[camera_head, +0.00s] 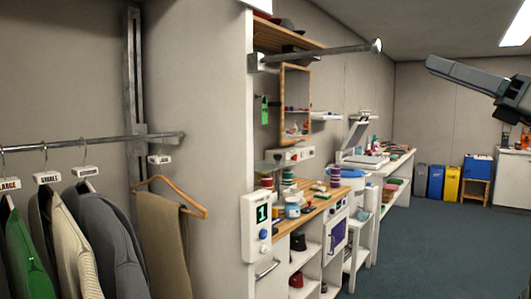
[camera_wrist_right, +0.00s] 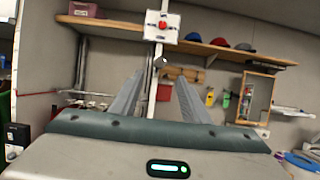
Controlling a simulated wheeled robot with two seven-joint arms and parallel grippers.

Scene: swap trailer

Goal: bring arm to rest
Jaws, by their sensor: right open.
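My right gripper (camera_head: 432,64) is held up in free air at the upper right of the head view, its grey fingers pointing left. The wrist view shows the two fingers of this gripper (camera_wrist_right: 160,82) apart, with nothing between them. A wall with a shelf lies beyond the fingers. My left gripper and left arm are not in view.
A clothes rail (camera_head: 90,141) with several garments stands at the left. A metal bar (camera_head: 320,55) juts from the wall above a cluttered wooden counter (camera_head: 318,207). Blue and yellow bins (camera_head: 453,184) stand at the back. The floor (camera_head: 430,250) at the right is clear.

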